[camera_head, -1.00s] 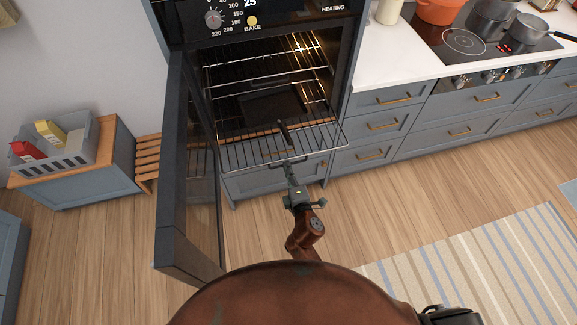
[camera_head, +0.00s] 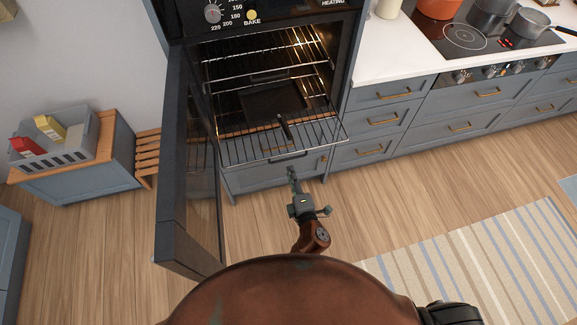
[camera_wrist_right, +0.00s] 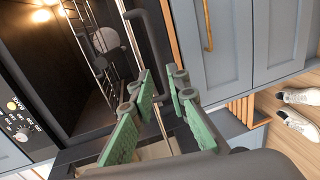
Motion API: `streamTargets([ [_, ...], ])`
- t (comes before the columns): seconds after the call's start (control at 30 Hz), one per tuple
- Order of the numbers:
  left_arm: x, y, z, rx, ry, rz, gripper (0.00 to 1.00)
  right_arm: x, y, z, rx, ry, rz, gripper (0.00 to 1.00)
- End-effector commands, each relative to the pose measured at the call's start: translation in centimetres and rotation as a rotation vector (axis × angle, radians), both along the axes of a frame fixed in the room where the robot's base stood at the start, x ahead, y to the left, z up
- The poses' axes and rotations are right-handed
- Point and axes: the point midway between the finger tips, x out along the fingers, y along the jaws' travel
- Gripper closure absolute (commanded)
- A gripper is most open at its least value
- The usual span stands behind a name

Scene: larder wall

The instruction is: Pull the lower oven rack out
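The lower oven rack (camera_head: 240,156) is a wire grid that sticks well out of the open oven, past the front of the cabinet below. A dark handle (camera_head: 288,156) hangs at its front edge. My right gripper (camera_head: 292,172) is just in front of and below this handle, apart from it. In the right wrist view its green-padded fingers (camera_wrist_right: 161,80) are spread with nothing held between them, and the dark handle bar (camera_wrist_right: 151,60) runs across the gap ahead. My left gripper is not in view.
The oven door (camera_head: 187,170) stands open on the left. An upper rack (camera_head: 265,70) is inside the oven. A grey crate (camera_head: 72,158) sits on a low cabinet at left. Drawers (camera_head: 383,119) line the right. The wood floor in front is clear, with a striped rug (camera_head: 480,262) at right.

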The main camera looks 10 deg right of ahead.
Motion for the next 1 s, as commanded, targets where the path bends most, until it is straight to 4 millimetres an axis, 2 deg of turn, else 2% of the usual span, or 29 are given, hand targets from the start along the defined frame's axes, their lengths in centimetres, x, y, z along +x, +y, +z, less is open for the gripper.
streamTargets([
  [0.1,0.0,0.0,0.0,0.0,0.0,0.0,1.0,-2.6,-0.5,0.4,0.0,0.003,0.0,0.85],
  [0.33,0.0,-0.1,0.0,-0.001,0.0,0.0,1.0,-5.7,-0.9,1.1,0.0,0.002,0.0,0.85],
  [0.5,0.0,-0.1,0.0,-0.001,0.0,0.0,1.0,-6.4,-1.0,1.3,-0.001,0.001,0.0,0.85],
  [1.0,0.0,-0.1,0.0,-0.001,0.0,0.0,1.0,-6.3,-1.0,1.3,0.0,0.0,0.0,0.85],
])
